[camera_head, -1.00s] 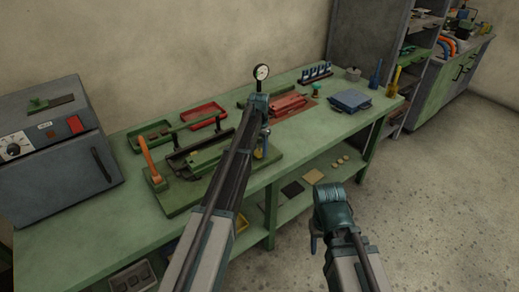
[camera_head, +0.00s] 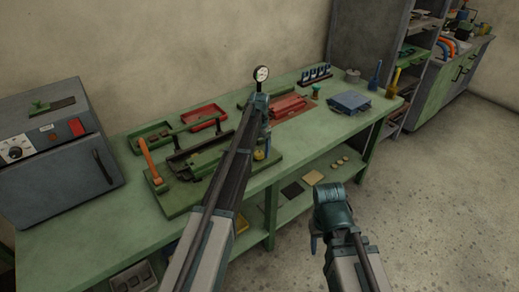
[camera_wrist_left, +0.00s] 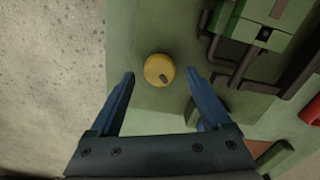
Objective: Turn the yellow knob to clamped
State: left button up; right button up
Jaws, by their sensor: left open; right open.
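The yellow knob (camera_wrist_left: 159,70) is round with a small dark mark near its edge. It sits on a green plate at the front right corner of the bench fixture (camera_head: 182,201). My left gripper (camera_wrist_left: 160,75) is open, with one blue finger on each side of the knob and a visible gap to both. In the head view the knob (camera_head: 261,154) is partly hidden by my left gripper (camera_head: 264,144). My right gripper (camera_head: 318,240) hangs in front of the bench, away from the knob; its fingers are barely visible.
The fixture has an orange lever (camera_head: 149,158) at its left and dark rails. A dial gauge (camera_head: 261,74) stands behind my left wrist. Red trays (camera_head: 204,117), a blue block (camera_head: 349,102) and a grey oven (camera_head: 55,150) are on the green bench (camera_head: 80,240).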

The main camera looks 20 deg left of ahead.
aim_at(260, 154)
pick_arm(q)
notch_tip(260, 154, up, 13)
jog(key=p, duration=1.2)
jog(key=shift+f, duration=0.15)
jog(key=s+d, duration=0.5)
jog(key=s, duration=0.7)
jog(key=s+d+f+b, duration=0.1)
jog(key=s+d, duration=0.5)
jog(key=s, duration=0.6)
jog(key=s+d+y, duration=0.1)
jog(key=s+d, duration=0.4)
jog(key=s, duration=0.7)
jog(key=shift+s+d+f, duration=0.15)
jog(key=shift+s+d, duration=0.2)
jog(key=shift+d, duration=0.05)
